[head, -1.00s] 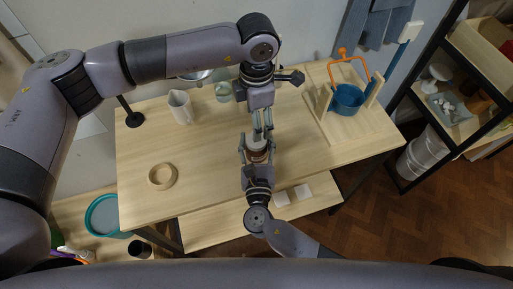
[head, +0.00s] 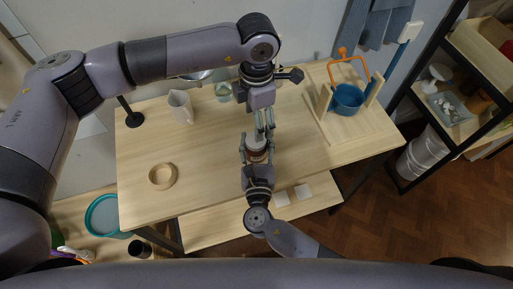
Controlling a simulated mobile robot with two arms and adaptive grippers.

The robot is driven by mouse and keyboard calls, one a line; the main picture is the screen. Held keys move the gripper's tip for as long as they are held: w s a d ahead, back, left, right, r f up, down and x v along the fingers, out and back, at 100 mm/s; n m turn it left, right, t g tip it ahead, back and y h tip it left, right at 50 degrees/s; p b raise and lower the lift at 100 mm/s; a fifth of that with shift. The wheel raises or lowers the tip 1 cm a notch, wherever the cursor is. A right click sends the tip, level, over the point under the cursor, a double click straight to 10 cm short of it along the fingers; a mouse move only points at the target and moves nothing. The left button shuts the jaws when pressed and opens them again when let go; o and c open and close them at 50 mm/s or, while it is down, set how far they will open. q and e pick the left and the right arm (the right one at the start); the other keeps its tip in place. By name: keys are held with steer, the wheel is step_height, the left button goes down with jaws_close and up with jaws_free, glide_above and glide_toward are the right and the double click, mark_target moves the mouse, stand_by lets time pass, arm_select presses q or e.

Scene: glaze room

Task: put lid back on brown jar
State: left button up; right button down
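The brown jar (head: 257,155) is near the middle of the table, with a dark brown body and a paler band near the top. My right gripper (head: 257,148) comes from the front edge, with one finger on each side of the jar, and looks shut on it. My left gripper (head: 264,134) reaches down from the back, its fingertips close together at the top of the jar. The lid cannot be told apart from the jar top and fingers. Whether the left fingers hold it is too small to see.
A wooden ring (head: 162,176) lies at the left of the table (head: 205,150). A white pitcher (head: 181,106) and a pale green glass (head: 223,92) stand at the back. A blue pot (head: 348,99) with an orange handle sits in a wooden stand at the right. The table's left middle is clear.

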arm_select(q)
steer(key=n, duration=1.1)
steer(key=shift+d, duration=0.1)
steer(key=n, duration=1.9)
steer(key=shift+n, duration=0.3)
